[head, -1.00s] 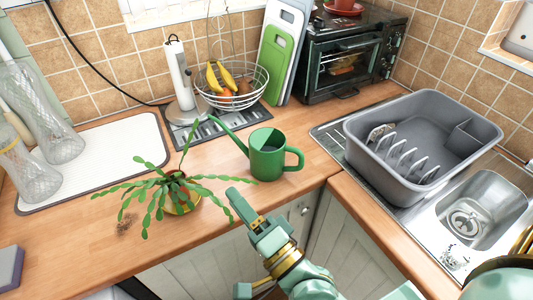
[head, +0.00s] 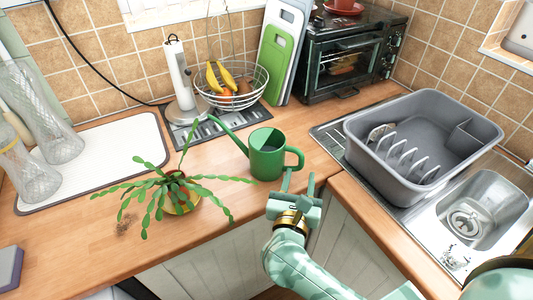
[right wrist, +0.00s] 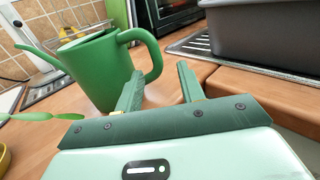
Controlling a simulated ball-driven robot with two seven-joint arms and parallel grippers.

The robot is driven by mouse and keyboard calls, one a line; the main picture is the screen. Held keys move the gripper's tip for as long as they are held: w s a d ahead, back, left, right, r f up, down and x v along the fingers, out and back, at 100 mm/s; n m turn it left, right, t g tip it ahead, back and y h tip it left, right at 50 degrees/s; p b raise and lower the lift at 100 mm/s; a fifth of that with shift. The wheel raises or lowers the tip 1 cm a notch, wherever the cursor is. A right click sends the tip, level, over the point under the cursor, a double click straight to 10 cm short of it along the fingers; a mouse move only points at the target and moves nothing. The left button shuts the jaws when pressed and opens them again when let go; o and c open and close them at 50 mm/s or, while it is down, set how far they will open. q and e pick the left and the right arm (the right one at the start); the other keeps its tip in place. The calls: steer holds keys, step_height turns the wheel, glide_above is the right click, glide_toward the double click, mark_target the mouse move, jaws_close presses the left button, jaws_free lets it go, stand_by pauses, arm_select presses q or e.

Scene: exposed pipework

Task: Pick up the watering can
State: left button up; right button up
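The green watering can (head: 266,157) stands upright on the wooden counter. Its spout points left and back, and its handle (head: 295,159) is on the right side. It also shows in the right wrist view (right wrist: 90,72), with its handle (right wrist: 150,55) just beyond the fingers. My right gripper (head: 298,178) is open and empty at the counter's front edge, right in front of the handle. In the right wrist view its fingers (right wrist: 160,85) are spread, with the left finger close to the handle; I cannot tell whether they touch. My left gripper is not in view.
A potted plant (head: 179,195) stands left of the can, its leaves reaching toward it. A grey dish tub (head: 365,150) stands at the right by the sink (head: 475,215). A wire fruit basket (head: 232,88) and a toaster oven (head: 350,55) are behind.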

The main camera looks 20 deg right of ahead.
mark_target(301, 167)
steer(key=x, duration=0.7)
steer(key=shift+a, duration=0.1)
steer(key=shift+r, duration=0.1)
jaws_close()
